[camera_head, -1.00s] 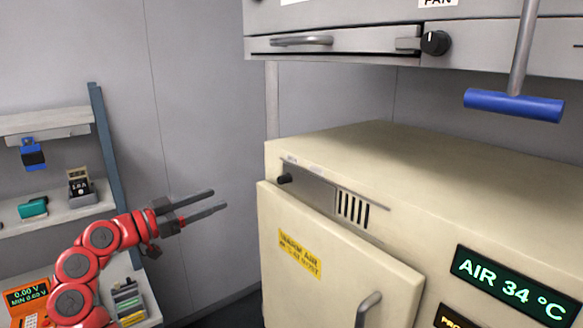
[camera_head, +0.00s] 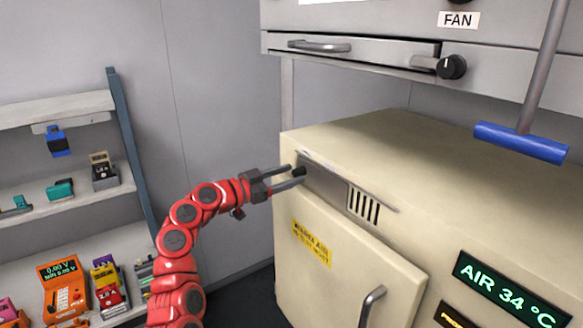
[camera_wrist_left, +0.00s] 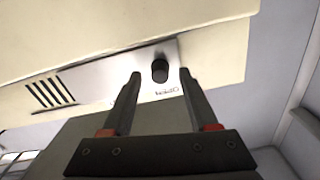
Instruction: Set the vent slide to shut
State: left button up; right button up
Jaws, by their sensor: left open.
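The vent slide is a grey metal plate (camera_head: 325,183) on the upper front of the cream cabinet, with a black knob (camera_head: 299,171) at its left end. Dark vent slots (camera_head: 364,206) show to the right of the plate. My left gripper (camera_head: 297,176) is open with its fingertips at the knob. In the left wrist view the knob (camera_wrist_left: 160,70) appears between the two open fingertips, with a visible gap on each side. My right gripper is not in view.
The cream cabinet (camera_head: 440,185) has a door with a yellow label (camera_head: 311,243) and a metal handle (camera_head: 371,305). A grey unit with a FAN label (camera_head: 459,20) overhangs it. A blue T-handle (camera_head: 521,142) hangs at right. Shelves (camera_head: 75,195) with small devices stand left.

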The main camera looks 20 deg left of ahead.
pick_arm(q)
jog(key=shift+w+d, duration=0.35)
jog(key=shift+w, duration=0.15)
grip_shut()
dwell(1.2)
